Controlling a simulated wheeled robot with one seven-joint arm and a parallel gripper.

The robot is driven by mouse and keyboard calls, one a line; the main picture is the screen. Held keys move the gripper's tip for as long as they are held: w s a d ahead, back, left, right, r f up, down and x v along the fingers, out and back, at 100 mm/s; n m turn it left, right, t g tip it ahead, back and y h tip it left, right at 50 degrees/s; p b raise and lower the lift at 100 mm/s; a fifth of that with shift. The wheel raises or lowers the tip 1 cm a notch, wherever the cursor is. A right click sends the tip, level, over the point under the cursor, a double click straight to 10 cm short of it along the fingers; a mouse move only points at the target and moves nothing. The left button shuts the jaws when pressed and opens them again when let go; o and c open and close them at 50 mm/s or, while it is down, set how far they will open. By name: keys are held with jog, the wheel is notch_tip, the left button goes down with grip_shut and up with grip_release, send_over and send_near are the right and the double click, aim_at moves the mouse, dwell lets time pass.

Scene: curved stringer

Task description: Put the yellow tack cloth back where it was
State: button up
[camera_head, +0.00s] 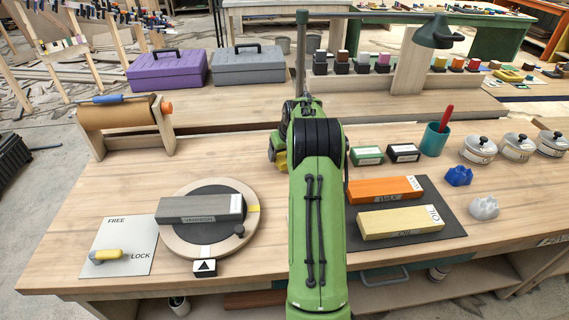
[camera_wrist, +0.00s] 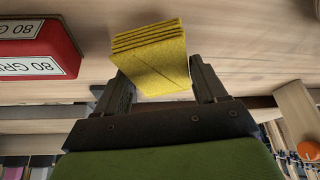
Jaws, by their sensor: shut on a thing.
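The yellow tack cloth (camera_wrist: 152,50) is a folded, layered pad between the two fingers of my gripper (camera_wrist: 160,82) in the wrist view. My gripper is shut on it, with a finger on each side. The cloth's layered end points away from the palm, toward the wooden surface; I cannot tell whether it touches it. In the head view my green arm hides most of the gripper, and a small yellow patch (camera_head: 281,160) shows at the arm's left side, probably the cloth.
A red box (camera_wrist: 38,48) marked 80 lies left of the cloth in the wrist view. In the head view, a round turntable (camera_head: 180,240) with a varnish block (camera_head: 202,208) stands left.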

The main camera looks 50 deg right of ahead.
jog(key=shift+f, duration=1.45)
jog(key=o, duration=1)
jog(key=shift+o, duration=0.2)
jog(key=shift+r, duration=0.1)
